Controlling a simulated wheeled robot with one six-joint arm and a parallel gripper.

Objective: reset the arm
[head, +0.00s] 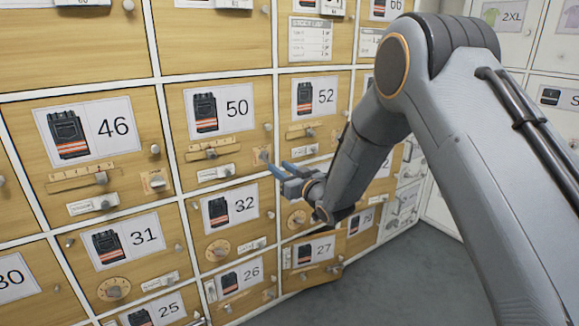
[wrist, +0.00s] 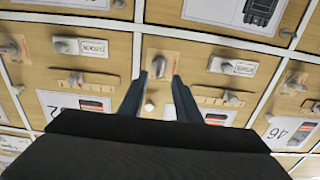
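My gripper (head: 279,168) is open and empty in front of the locker wall, near the lower right of door 50 (head: 225,150). In the wrist view, its two dark fingers (wrist: 157,84) stand apart with a clear gap. A small plate with a grey switch knob (wrist: 159,66) shows just beyond the fingertips. The same plate on door 50 (head: 263,156) is close to the fingertips in the head view. I cannot tell whether the fingers touch it. A round pale knob (wrist: 149,106) shows between the fingers. My arm reaches in from the right, bent down at the elbow.
Wooden locker doors carry number cards, sliders, dials and knobs that stick out, such as the slider on door 46 (head: 101,178) and the dial on door 31 (head: 114,291). White lockers (head: 555,95) stand to the right. Grey floor (head: 400,280) at the lower right is clear.

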